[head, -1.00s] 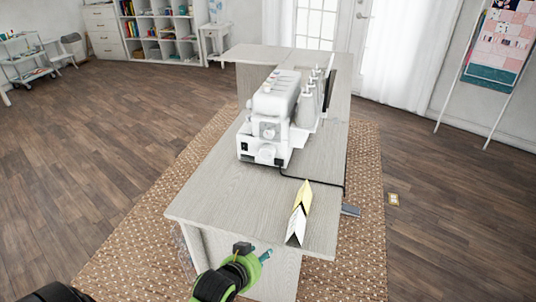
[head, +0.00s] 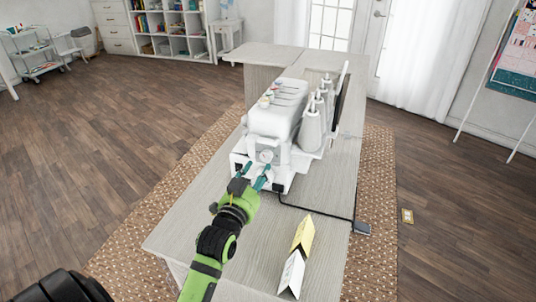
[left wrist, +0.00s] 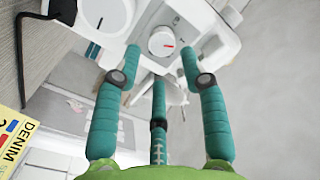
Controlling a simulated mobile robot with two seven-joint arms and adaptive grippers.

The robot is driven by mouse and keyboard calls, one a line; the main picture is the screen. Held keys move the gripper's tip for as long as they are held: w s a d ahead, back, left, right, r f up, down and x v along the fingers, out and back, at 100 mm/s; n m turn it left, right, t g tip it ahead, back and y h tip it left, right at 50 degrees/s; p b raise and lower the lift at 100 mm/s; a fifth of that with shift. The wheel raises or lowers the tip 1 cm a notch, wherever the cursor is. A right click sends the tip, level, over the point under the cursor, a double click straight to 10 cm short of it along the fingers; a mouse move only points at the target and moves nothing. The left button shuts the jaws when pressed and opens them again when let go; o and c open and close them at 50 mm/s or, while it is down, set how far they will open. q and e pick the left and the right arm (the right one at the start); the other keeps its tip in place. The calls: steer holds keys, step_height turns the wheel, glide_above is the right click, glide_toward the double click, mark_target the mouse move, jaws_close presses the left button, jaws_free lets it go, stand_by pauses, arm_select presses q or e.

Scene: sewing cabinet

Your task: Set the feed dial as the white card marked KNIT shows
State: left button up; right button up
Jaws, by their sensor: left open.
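The white serger (head: 276,112) stands on the cabinet top. My left gripper (head: 254,172) is open and empty at the machine's near face. I cannot tell from labels which is the feed dial. The white card (head: 291,273) stands folded near the cabinet's front; its print is unreadable here. My right gripper is not in view.
A yellow card (head: 303,234) stands behind the white one; its DENIM print shows in the left wrist view (left wrist: 14,146). Thread cones (head: 312,125) stand on the machine's right. A black cord (head: 318,212) crosses the cabinet top (head: 190,225). The top's left front is clear.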

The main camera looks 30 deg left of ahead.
mark_target(265, 158)
arm_select(q)
steer(key=x, duration=0.4)
steer(key=shift+w+r, duration=0.15)
steer(key=shift+r, duration=0.05)
steer(key=shift+w, duration=0.3)
steer(key=shift+w+a, duration=0.1)
steer(key=shift+w, duration=0.05)
jaws_close()
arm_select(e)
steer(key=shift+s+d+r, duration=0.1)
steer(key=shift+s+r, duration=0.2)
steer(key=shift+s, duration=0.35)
